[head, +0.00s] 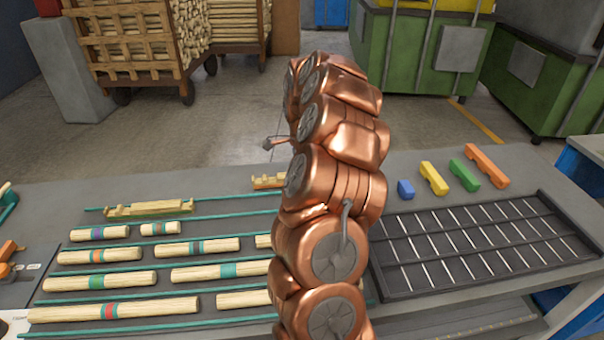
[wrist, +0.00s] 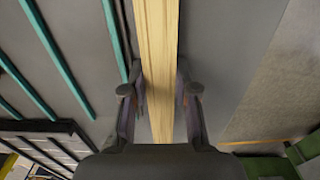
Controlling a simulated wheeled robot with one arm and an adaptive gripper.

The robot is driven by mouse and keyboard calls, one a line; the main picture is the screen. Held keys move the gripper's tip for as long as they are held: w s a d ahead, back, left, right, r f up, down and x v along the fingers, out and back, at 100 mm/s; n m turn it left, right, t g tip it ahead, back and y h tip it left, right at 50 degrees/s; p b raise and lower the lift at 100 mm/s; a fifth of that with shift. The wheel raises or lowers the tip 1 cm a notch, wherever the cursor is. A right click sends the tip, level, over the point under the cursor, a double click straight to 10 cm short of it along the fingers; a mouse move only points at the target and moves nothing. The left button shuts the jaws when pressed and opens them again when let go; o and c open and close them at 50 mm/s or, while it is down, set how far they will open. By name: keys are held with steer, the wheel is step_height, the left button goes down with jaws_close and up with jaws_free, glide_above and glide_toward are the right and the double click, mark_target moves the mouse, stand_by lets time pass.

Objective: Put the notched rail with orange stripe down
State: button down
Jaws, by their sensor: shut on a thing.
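My gripper (wrist: 160,88) is shut on a pale wooden rail (wrist: 157,60), its fingers on both sides of it in the wrist view. No stripe shows on the part seen there. In the head view my copper arm hides the gripper. A short end of a notched rail with an orange stripe (head: 268,181) sticks out left of the arm, near the table's far edge; it appears to be the held rail. I cannot tell whether it touches the table (head: 230,185).
Another notched rail (head: 150,208) and several striped round rods (head: 205,246) lie between teal strips on the left. A black divided tray (head: 395,297) is on the right. Blue (head: 405,189), yellow (head: 433,178), green (head: 464,174) and orange (head: 487,166) blocks stand behind it.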

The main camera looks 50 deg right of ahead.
steer(key=shift+f, duration=0.15)
steer(key=shift+f, duration=0.2)
steer(key=c, duration=1.2)
jaws_free()
steer(key=shift+r, duration=0.1)
steer(key=shift+r+b, duration=1.15)
steer(key=shift+r, duration=5)
steer(key=shift+a, duration=0.1)
